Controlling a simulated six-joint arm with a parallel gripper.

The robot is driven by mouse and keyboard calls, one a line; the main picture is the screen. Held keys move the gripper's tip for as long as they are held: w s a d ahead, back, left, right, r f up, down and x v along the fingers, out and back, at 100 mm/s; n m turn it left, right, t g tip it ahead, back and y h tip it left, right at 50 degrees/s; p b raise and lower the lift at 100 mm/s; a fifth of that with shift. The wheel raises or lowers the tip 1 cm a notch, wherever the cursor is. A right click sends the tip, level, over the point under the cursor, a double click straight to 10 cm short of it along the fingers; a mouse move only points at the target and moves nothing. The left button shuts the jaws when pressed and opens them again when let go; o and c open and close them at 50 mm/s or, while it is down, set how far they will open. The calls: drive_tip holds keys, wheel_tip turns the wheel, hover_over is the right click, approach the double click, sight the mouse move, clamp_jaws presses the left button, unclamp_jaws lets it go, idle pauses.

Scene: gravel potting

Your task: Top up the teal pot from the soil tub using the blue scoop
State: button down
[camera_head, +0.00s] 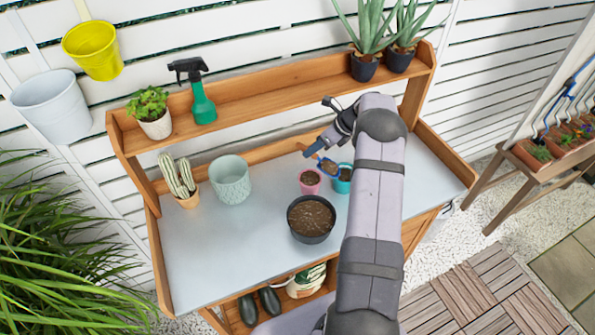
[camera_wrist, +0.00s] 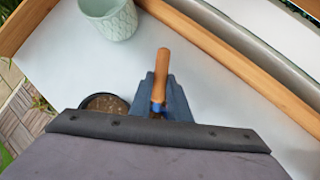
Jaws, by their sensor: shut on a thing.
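My gripper (camera_head: 317,147) is shut on the blue scoop (camera_head: 328,166) by its wooden handle, which also shows in the wrist view (camera_wrist: 162,70) between my fingers (camera_wrist: 160,98). The scoop bowl is tilted and seems to hold brown soil. It is just above and left of the teal pot (camera_head: 343,187); I cannot tell whether they touch. The teal pot stands upright with brown soil inside, partly beside my arm. The black soil tub (camera_head: 311,238) stands nearer the bench front, filled with soil, and is partly visible in the wrist view (camera_wrist: 88,100).
A pink pot (camera_head: 309,183) with soil stands close left of the teal pot. A pale green patterned pot (camera_head: 230,182) and a cactus (camera_head: 179,178) stand further left. A raised wooden shelf (camera_head: 255,92) runs along the back. The left front of the bench is clear.

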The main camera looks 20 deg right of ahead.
drive_tip(key=w+d+r+m+t+h, duration=0.2)
drive_tip(key=w+d+m, duration=0.3)
drive_tip(key=d, duration=0.5)
drive_tip(key=shift+w+d+m+h+p, duration=0.15)
drive_tip(key=shift+d+m+h+p, duration=0.1)
drive_tip(key=shift+m+h+p, duration=0.2)
drive_tip(key=shift+f, duration=0.2)
drive_tip(key=shift+f+b, duration=0.5)
drive_tip(key=shift+f, duration=1.25)
drive_tip(key=shift+s+r+t+b, duration=0.35)
drive_tip(key=shift+s+r+t, duration=0.5)
drive_tip(key=shift+t, duration=0.35)
drive_tip(key=shift+s+r+n+t+b, duration=0.25)
drive_tip(key=shift+s+r+t+b, duration=0.35)
drive_tip(key=shift+b, duration=2.25)
drive_tip(key=shift+s+r+t+b, duration=0.3)
drive_tip(key=shift+s+t+b, duration=0.25)
drive_tip(key=shift+b, duration=1.85)
drive_tip(key=shift+s+r+t+b, duration=0.3)
drive_tip(key=shift+t+b, duration=0.35)
drive_tip(key=shift+b, duration=1.75)
